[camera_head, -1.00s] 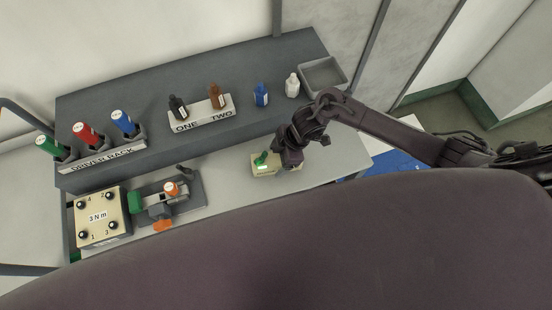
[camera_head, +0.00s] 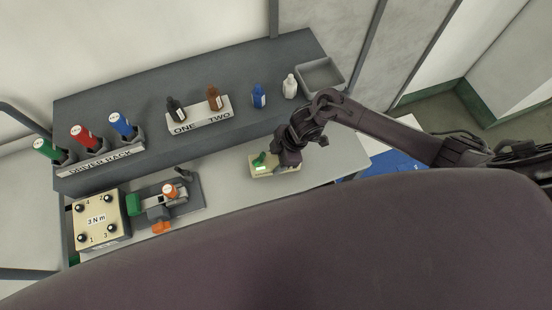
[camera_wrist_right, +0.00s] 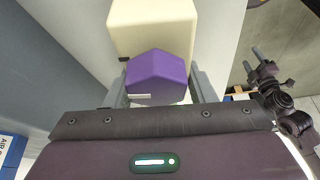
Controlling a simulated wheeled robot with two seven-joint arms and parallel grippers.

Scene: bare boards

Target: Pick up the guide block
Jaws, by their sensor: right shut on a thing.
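A purple five-sided block, which I take to be the guide block (camera_wrist_right: 156,76), sits between the fingers of my right gripper (camera_wrist_right: 157,92) in the right wrist view. The gripper is shut on it. A cream block (camera_wrist_right: 150,28) lies right beyond it; I cannot tell whether the two touch. In the head view my right gripper (camera_head: 284,166) is low over the cream block (camera_head: 262,170), which has a green part (camera_head: 259,159) at its left. The purple block is hidden there by the gripper. My left gripper is not in view.
A driver rack (camera_head: 100,160) with several drivers, a ONE/TWO bottle stand (camera_head: 200,118) and a grey tray (camera_head: 320,75) are on the raised dark shelf. A 3 N m box (camera_head: 97,219) and a dark fixture (camera_head: 185,200) stand at left. The bench between fixture and gripper is clear.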

